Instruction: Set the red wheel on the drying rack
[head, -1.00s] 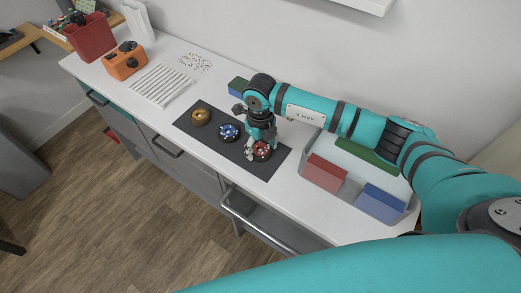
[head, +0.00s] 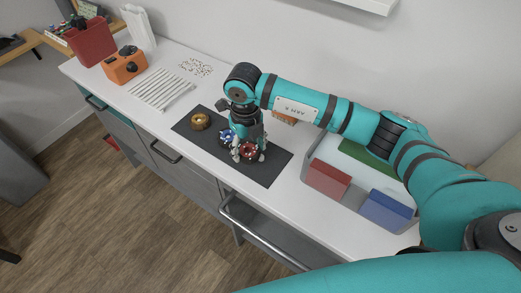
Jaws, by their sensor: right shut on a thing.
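The red wheel (head: 249,151) is between the fingers of my right gripper (head: 248,155), which is shut on it above the dark mat (head: 268,174). I cannot tell how high it is held. A blue wheel (head: 226,137) is just left of it, partly hidden by the gripper. A gold wheel (head: 200,121) lies farther left on the mat. The drying rack (head: 163,89), a row of white slats, lies on the counter left of the mat. My left gripper is not in view.
An orange box (head: 125,65) and a red bin (head: 91,41) stand beyond the rack. Small pieces (head: 196,67) lie near the wall. A grey tray (head: 353,208) with red, blue and green blocks is at the right. The counter between rack and mat is clear.

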